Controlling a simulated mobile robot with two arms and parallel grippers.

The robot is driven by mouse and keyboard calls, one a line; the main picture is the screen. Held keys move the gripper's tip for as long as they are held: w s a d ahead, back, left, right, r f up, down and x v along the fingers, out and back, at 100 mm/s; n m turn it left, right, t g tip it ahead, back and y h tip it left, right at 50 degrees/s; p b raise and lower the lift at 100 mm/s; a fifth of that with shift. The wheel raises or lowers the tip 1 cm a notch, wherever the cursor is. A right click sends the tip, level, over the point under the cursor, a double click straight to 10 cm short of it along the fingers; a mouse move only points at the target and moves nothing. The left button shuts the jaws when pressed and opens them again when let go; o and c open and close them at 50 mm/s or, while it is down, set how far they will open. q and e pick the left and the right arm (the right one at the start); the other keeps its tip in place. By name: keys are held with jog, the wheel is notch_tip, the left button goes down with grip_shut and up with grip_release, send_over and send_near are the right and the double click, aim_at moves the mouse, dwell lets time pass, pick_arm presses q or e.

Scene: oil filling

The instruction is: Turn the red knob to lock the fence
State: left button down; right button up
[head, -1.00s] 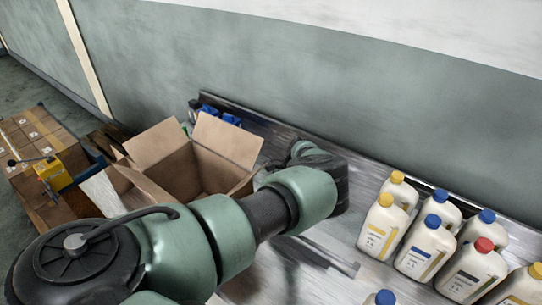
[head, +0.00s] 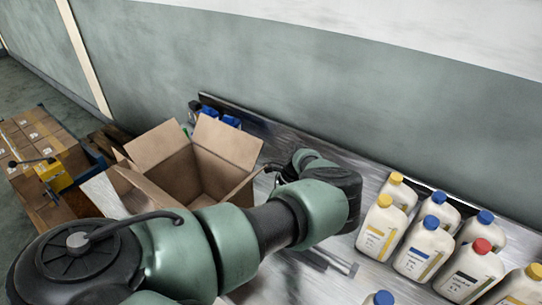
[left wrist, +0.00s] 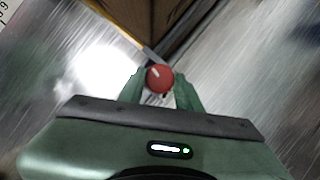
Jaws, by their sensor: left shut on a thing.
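The red knob (left wrist: 159,78) is round with a pale mark on its face. It sits between the two green fingertips of my left gripper (left wrist: 160,84) in the left wrist view, and the gripper is shut on it. In the head view my left arm reaches over the metal table, its wrist just right of the open box; the fingers and the knob are hidden there. I cannot clearly make out the fence; a dark edge and a yellow strip lie just beyond the knob in the left wrist view. My right gripper is not in view.
An open cardboard box (head: 152,192) stands left of my wrist. Several white bottles with coloured caps (head: 424,248) stand at the right of the metal table (head: 335,285). A wall (head: 330,80) runs behind. Stacked cartons (head: 38,130) are at the far left.

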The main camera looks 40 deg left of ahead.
pick_arm(q)
jog(key=m+p, duration=0.1)
jog(key=m+t+p, duration=0.1)
jog(key=m, duration=0.1)
jog(key=shift+s+d+r+m+y, duration=0.1)
jog(key=shift+s+r+m+y, duration=0.1)
jog(key=shift+m+y, duration=0.15)
jog(key=m+t+p, duration=0.2)
jog(key=m+p, duration=0.2)
jog(key=shift+s+m, duration=0.15)
jog(key=shift+m, duration=0.1)
jog(key=shift+f+m+t+p, duration=0.15)
jog(key=shift+m+t+p, duration=0.4)
jog(key=shift+m, duration=0.45)
jog(key=shift+s+m+t, duration=0.1)
jog(key=shift+m+t, duration=0.15)
jog(key=shift+m, duration=0.55)
jog(key=c, duration=1)
grip_release()
